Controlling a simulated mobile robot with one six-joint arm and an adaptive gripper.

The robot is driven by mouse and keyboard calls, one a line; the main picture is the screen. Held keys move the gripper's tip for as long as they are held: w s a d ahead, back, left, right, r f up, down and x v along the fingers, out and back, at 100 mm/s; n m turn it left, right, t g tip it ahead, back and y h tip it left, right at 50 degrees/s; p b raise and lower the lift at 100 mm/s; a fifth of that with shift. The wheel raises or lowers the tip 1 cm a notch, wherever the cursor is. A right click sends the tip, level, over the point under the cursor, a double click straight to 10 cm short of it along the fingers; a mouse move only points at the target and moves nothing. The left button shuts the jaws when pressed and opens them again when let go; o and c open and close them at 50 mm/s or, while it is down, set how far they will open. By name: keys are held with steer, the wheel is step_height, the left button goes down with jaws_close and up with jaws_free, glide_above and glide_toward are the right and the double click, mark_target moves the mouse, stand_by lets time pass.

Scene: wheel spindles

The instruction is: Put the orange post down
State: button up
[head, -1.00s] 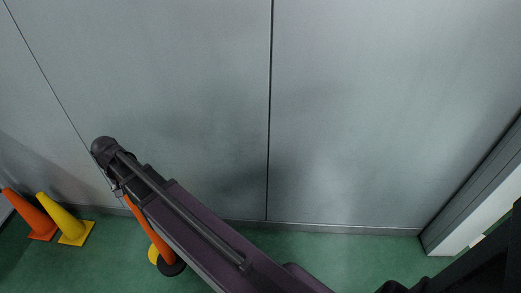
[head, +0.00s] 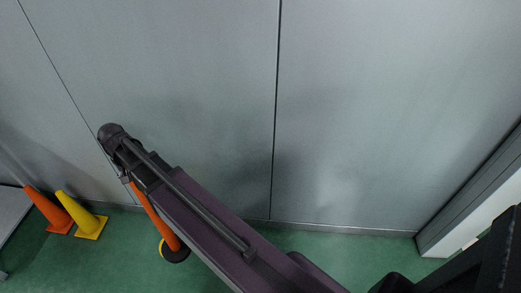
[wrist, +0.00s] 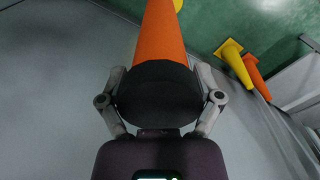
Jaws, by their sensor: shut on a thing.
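The orange post (head: 154,215) shows in the head view at the lower left, beside my arm. It hangs tilted from my gripper (head: 124,172), with its black base (head: 176,250) low over the green floor. I cannot tell whether the base touches the floor. In the wrist view the orange post (wrist: 163,42) runs away from the camera. My gripper (wrist: 160,90) is shut on its black end (wrist: 158,92), one finger on each side. In the head view my arm hides part of the post's surroundings.
A yellow cone (head: 82,214) and an orange cone (head: 50,211) stand left of the post by the grey wall (head: 380,120). A grey surface (head: 10,214) is at the far left edge. Green floor (head: 105,265) is clear in front.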

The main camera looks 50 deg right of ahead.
steer(key=shift+r+p, duration=2.9)
steer(key=shift+r, duration=0.45)
steer(key=shift+a, duration=0.2)
